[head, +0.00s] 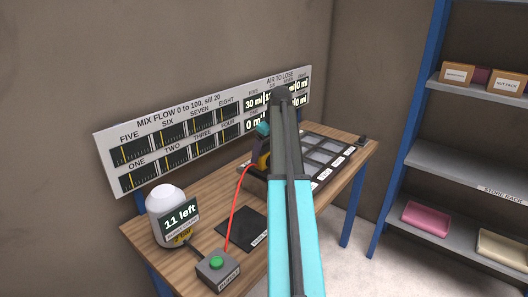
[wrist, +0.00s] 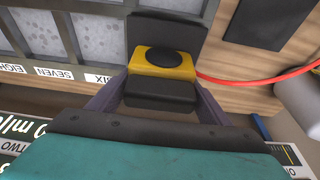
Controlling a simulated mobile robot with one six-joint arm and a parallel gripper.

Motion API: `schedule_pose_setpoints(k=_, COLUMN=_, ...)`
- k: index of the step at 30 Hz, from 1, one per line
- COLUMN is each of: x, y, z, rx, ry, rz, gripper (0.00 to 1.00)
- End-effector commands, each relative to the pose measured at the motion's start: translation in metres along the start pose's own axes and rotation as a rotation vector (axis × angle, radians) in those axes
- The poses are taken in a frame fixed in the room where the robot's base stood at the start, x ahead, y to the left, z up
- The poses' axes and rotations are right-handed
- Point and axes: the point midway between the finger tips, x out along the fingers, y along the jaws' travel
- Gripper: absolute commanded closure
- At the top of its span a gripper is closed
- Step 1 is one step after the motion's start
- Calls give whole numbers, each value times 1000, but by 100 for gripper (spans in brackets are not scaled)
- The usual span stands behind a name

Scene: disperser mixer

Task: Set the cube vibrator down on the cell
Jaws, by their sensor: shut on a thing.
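The cube vibrator, a yellow and black block, shows in the wrist view (wrist: 165,62) and partly in the head view (head: 264,161). My gripper (wrist: 155,88) is shut on it, one purple finger on each side. A red cord runs from it. The tray of grey cells (head: 325,150) is mostly behind my arm in the head view. In the wrist view its cells (wrist: 95,38) lie to the left, with labels SIX, SEVEN and EIGHT readable. The vibrator hides the place beside SIX. I cannot tell whether it touches the tray.
A black mat (head: 243,228) lies on the wooden table (head: 190,262). A white dome reading "11 left" (head: 172,213) and a grey button box (head: 217,268) stand at the near left. Display panels (head: 180,145) line the wall behind. A shelf rack (head: 455,160) stands right.

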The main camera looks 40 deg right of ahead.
Motion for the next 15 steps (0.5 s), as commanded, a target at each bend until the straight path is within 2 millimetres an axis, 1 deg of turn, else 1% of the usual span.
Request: schedule_pose_setpoints(k=15, x=6, y=0, z=2, rx=0, ry=2, rz=1, gripper=80)
